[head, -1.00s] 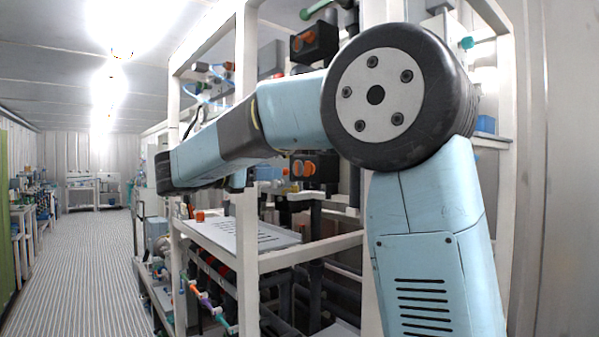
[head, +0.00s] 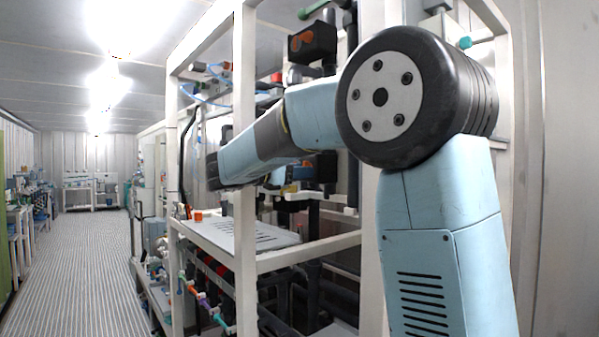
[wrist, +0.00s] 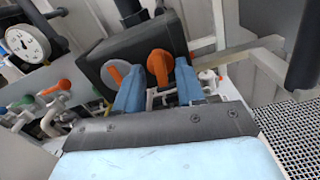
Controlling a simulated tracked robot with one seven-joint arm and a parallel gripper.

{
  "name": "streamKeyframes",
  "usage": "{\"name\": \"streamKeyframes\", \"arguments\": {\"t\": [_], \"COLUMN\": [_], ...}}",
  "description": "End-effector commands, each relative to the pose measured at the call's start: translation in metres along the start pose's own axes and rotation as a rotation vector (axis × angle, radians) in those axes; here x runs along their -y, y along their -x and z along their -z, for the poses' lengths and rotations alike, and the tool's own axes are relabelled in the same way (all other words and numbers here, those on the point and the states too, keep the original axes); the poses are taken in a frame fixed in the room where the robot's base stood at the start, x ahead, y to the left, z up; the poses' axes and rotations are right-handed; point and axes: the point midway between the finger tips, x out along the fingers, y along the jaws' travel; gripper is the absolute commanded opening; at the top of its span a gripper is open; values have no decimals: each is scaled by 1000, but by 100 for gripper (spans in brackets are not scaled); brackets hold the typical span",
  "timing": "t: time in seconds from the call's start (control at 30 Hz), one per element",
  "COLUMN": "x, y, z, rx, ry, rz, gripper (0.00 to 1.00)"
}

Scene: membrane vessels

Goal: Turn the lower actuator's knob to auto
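The lower actuator is a dark box (wrist: 168,28) that fills the upper middle of the wrist view. Its face carries an orange knob (wrist: 158,66) and a grey round part (wrist: 116,74) to the left of it. My gripper (wrist: 159,68) is open, its two blue fingers pointing at the box, one on each side of the orange knob in the picture. I cannot tell whether they touch it. In the head view the lower actuator (head: 326,168) is partly hidden behind my arm, and its knob does not show. The upper actuator (head: 312,42) is in clear view above.
A white frame post (head: 244,150) stands beside my forearm. A grey slotted panel (head: 235,232) lies below it. In the wrist view, a round gauge (wrist: 27,44) and valves with orange and green handles (wrist: 55,88) are at the left. The aisle floor (head: 95,270) is clear.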

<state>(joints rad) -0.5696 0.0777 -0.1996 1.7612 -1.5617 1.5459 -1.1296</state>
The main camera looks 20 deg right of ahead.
Motion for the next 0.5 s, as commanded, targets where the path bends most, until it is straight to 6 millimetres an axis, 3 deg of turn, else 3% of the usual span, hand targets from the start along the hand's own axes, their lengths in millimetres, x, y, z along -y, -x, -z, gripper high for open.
{"name": "streamKeyframes", "arguments": {"t": [0.07, 0.4, 0.5], "x": [0, -1, 0], "y": [0, 1, -2], "z": [0, 0, -1], "rx": [0, 0, 1], "ry": [0, 0, -2], "rz": [0, -3, -2], "gripper": [38, 6, 3]}}
